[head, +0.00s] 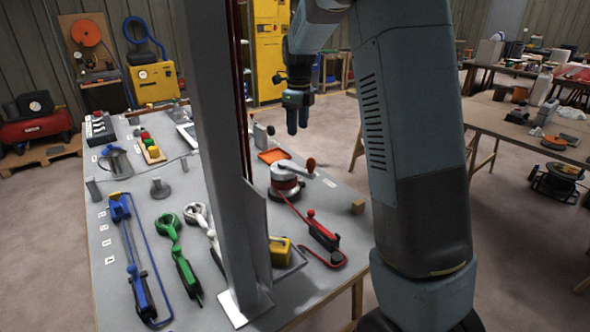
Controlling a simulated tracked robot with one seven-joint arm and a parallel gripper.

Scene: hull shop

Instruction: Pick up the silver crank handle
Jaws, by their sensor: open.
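A silver crank handle (292,169) with an orange-brown knob shows on top of a round winch-like drum with a red band (287,190), on the right part of the grey table (130,255). It looks attached to the drum, though I cannot be sure at this size. My gripper (298,120) hangs in the air with its fingers pointing down. In the picture it is above the crank handle, clearly apart from it. The gripper is open and nothing shows between the fingers.
A blue bar tool (130,255), a green tool (178,255), a white tool (198,216) and a red-handled tool (322,234) lie on the table. A grey post (225,150) stands in front of my view. A wooden block (357,207) sits near the right edge.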

